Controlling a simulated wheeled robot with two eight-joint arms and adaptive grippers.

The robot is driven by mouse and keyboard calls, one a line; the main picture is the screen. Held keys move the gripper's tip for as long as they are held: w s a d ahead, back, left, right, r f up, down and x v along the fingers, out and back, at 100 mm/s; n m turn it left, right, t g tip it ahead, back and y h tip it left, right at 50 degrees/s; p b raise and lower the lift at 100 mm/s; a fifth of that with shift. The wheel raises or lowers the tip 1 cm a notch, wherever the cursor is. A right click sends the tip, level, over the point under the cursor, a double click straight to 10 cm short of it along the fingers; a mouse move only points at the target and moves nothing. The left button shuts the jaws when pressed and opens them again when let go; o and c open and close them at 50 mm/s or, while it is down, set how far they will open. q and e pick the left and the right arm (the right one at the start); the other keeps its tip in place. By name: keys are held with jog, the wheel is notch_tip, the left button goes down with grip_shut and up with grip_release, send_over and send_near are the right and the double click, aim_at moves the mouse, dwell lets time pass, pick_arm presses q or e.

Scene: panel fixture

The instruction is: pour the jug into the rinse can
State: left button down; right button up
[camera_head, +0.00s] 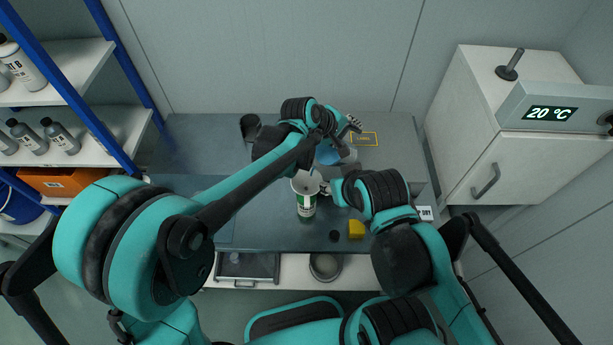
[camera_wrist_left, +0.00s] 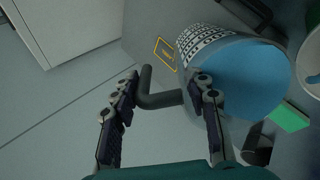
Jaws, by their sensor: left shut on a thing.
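The jug (camera_head: 329,156) holds blue liquid and is partly hidden by my left arm in the head view. In the left wrist view the jug (camera_wrist_left: 213,45) has a patterned band and a dark handle, and its blue liquid faces the camera. My left gripper (camera_wrist_left: 165,108) is shut on the handle. The rinse can (camera_head: 306,205), white with a green label, stands upright on the bench just in front of the jug. Its pale rim also shows at the right edge of the wrist view. My right gripper (camera_head: 328,188) is at the can's right side; whether its fingers grip is unclear.
A yellow-edged label (camera_head: 363,139) lies on the bench behind the jug. A dark cup (camera_head: 250,127) stands at the back left. A yellow block (camera_head: 356,229) and a small dark round thing (camera_head: 334,236) lie near the front edge. A white cabinet (camera_head: 520,150) stands at the right.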

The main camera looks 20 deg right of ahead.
pick_arm(q)
jog(key=shift+s+a+r+h, duration=0.1)
jog(key=shift+a+r+h, duration=0.25)
jog(key=shift+r, duration=0.3)
dwell(0.6)
jog(key=shift+s+a+t+h+b, duration=0.25)
jog(key=shift+a+t+h+b, duration=0.2)
jog(key=shift+h+b, duration=0.4)
dwell(2.2)
jog(key=shift+a+r, duration=0.1)
jog(key=shift+r, duration=0.05)
dwell(1.1)
